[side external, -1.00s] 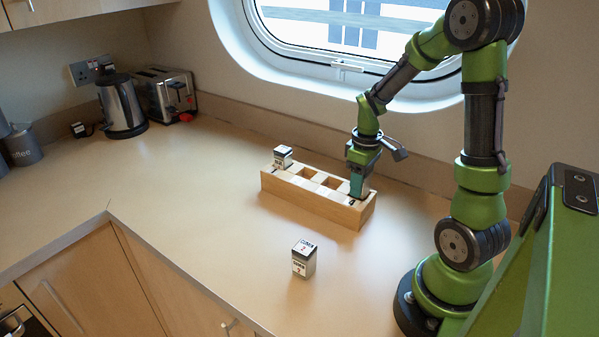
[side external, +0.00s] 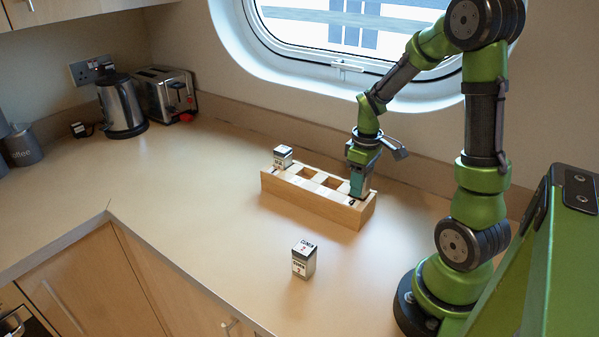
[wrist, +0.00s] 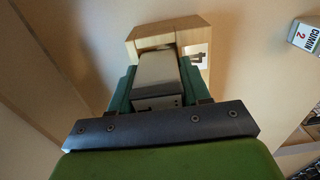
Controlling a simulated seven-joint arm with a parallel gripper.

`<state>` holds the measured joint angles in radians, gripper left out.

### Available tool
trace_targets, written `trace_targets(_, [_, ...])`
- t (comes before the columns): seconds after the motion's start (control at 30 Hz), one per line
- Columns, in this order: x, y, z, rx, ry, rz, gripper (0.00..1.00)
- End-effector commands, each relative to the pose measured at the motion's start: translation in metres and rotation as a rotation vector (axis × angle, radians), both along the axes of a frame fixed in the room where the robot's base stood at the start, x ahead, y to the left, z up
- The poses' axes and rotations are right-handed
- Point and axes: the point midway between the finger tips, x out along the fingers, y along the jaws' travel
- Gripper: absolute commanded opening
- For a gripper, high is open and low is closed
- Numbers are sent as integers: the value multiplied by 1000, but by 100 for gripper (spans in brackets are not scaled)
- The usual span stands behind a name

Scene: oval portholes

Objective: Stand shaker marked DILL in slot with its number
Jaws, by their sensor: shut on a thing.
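A pale wooden rack (side external: 310,198) with a row of square slots stands on the counter, and its end shows in the wrist view (wrist: 133,42). My gripper (side external: 358,186) points down at the rack's right end slot, beside a mark that looks like a 4. In the wrist view its teal fingers are shut on a shaker (wrist: 157,80) with a grey top. The shaker's lower part appears inside that end slot; its label is hidden, and I cannot tell whether it touches the bottom.
A shaker marked CUMIN 2 (side external: 304,260) stands on the open counter in front of the rack. Another white-labelled shaker (side external: 283,156) stands in the rack's left end slot. A kettle (side external: 121,106) and toaster (side external: 165,93) are far left. The window wall is behind.

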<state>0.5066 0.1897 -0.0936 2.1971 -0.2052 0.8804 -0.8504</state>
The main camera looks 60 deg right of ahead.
Motion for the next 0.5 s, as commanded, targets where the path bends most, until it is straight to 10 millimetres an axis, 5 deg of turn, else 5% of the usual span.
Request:
trace_targets(0.27, [0,0,2,0,0,0,15])
trace_targets(0.3, [0,0,2,0,0,0,53])
trace_targets(0.5, [0,0,2,-1,0,0,76])
